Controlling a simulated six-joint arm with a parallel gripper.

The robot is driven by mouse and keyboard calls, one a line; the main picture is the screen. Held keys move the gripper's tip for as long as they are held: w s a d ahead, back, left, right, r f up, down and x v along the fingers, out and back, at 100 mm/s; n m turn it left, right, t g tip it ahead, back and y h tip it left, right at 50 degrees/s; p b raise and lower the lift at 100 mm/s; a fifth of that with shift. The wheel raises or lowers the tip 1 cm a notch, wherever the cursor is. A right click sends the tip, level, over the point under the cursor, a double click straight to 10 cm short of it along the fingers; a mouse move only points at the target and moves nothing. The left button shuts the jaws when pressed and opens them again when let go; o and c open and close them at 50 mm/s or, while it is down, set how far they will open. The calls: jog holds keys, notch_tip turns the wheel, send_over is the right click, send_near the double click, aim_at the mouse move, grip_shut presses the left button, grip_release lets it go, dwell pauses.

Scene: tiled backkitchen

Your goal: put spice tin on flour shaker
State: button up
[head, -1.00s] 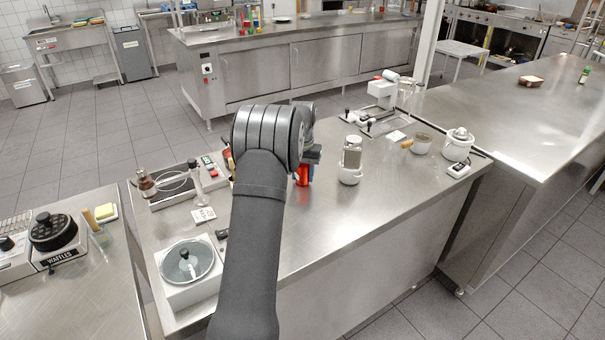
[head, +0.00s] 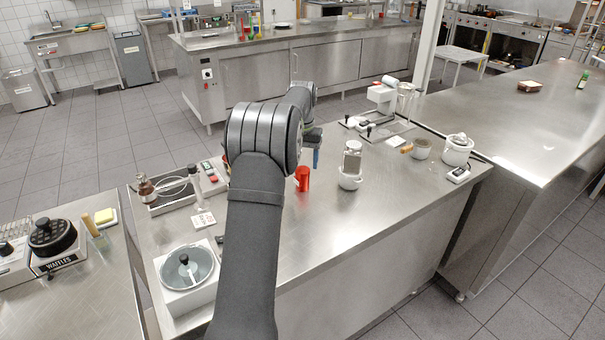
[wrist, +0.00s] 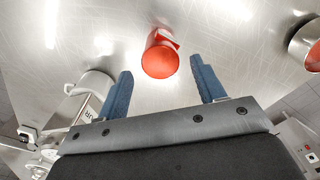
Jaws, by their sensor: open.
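A red tin (head: 302,179), which I take for the spice tin, stands on the steel table just right of my arm. It also shows in the wrist view (wrist: 160,58), beyond and between my fingertips, apart from both. In the wrist view, part of a label reading "UR" shows near the cup (wrist: 92,83). My gripper (wrist: 160,67) is open and empty; its blue finger (head: 317,158) shows behind the tin.
A metal container (wrist: 303,42) is cut off at the wrist view's right edge. A lidded pot (head: 187,267) and a stand with a bottle (head: 147,188) are left of my arm. White pots (head: 457,150) stand at the right end.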

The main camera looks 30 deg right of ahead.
aim_at(302, 170)
jog(key=shift+o, duration=0.5)
jog(key=shift+r, duration=2.3)
